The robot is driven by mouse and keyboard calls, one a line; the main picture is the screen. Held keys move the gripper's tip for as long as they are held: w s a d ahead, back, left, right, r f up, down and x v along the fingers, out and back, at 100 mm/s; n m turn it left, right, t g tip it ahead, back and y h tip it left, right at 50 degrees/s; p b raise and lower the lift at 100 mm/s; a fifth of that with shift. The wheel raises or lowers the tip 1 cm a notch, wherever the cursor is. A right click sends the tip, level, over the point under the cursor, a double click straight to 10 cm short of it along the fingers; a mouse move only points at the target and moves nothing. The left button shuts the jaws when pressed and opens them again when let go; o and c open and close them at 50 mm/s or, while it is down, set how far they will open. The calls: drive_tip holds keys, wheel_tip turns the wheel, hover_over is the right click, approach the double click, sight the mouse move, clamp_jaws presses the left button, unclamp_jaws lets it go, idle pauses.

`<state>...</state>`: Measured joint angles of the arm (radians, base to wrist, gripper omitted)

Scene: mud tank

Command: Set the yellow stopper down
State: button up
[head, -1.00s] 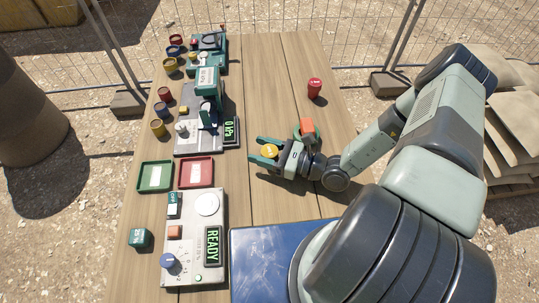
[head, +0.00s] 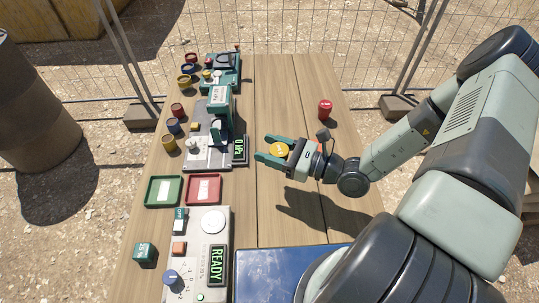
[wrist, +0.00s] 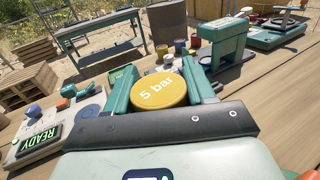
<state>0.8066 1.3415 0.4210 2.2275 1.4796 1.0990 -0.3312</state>
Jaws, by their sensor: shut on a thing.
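The yellow stopper (head: 278,150) is a short round piece; its top reads "5 bar" in the wrist view (wrist: 159,91). My gripper (head: 268,151) is shut on it, one green finger on each side, and holds it above the middle of the wooden table. Its fingers also show in the wrist view (wrist: 160,85). The gripper's shadow lies on the planks, apart from it. The underside of the stopper is hidden.
A red stopper (head: 325,107) stands at the right. Green (head: 153,190) and red (head: 216,188) trays lie left of centre. A gauge press (head: 196,155) reading "0 kPa", a "READY" panel (head: 190,254) and several coloured stoppers line the left side. Bare planks lie between.

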drive_tip(key=w+a+r+m+t+h, duration=0.1)
drive_tip(key=w+a+m+t+h, duration=0.25)
drive_tip(key=w, duration=1.05)
drive_tip(key=w+a+m+t+h, duration=0.2)
drive_tip(key=w+m+t+h, duration=0.15)
drive_tip(key=w, duration=1.05)
drive_tip(key=shift+t, duration=0.5)
drive_tip(key=shift+w+d+f, duration=0.1)
drive_tip(key=shift+w+f, duration=0.1)
drive_tip(key=shift+f, duration=2.2)
drive_tip(key=shift+w+d+f, duration=0.1)
drive_tip(key=shift+w+f, duration=0.05)
drive_tip(key=shift+f, duration=2.25)
drive_tip(key=shift+f, duration=0.1)
drive_tip(key=o, duration=1)
drive_tip(key=shift+o, duration=0.2)
